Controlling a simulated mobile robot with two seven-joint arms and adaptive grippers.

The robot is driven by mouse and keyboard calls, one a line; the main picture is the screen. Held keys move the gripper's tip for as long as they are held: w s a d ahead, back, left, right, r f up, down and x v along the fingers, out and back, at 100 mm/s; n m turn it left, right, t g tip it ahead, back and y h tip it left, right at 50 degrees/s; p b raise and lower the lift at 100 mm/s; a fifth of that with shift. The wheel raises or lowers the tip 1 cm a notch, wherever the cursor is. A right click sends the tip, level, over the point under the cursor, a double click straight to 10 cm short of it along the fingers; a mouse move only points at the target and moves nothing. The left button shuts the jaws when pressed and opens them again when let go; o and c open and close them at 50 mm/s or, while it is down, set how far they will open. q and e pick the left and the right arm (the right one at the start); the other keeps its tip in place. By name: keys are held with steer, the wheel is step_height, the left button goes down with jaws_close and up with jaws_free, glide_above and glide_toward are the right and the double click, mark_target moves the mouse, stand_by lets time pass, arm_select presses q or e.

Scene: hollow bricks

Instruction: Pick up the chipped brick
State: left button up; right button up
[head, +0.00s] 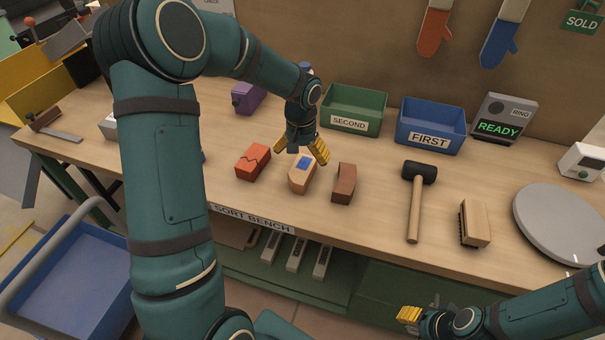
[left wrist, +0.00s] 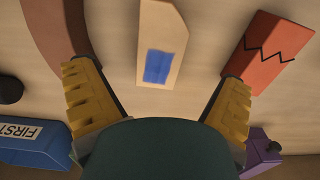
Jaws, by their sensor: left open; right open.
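A tan brick (head: 299,183) with a blue patch lies on the bench. In the left wrist view the tan brick (left wrist: 160,30) has one corner cut away at its far end, so it looks like the chipped one. My left gripper (head: 301,148) is open and empty above and just behind it. In the left wrist view the brick lies ahead between the open fingers (left wrist: 158,98), apart from both. My right gripper (head: 410,314) is in the lower right, off the bench's front edge; no object shows in it.
A red brick (head: 253,160) with a dark crack line lies left of the tan brick, a curved brown brick (head: 343,184) close right. Behind are a green SECOND bin (head: 348,125) and blue FIRST bin (head: 430,141). A mallet (head: 415,207) and brush (head: 474,224) lie farther right.

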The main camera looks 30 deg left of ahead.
mark_target(302, 167)
arm_select(q)
step_height(302, 167, down, 8)
steer(key=shift+w+a+r+b, duration=0.1)
steer(key=shift+w+r+b, duration=0.05)
steer(key=shift+b, duration=0.65)
steer(key=shift+r, duration=0.1)
steer(key=c, duration=1.4)
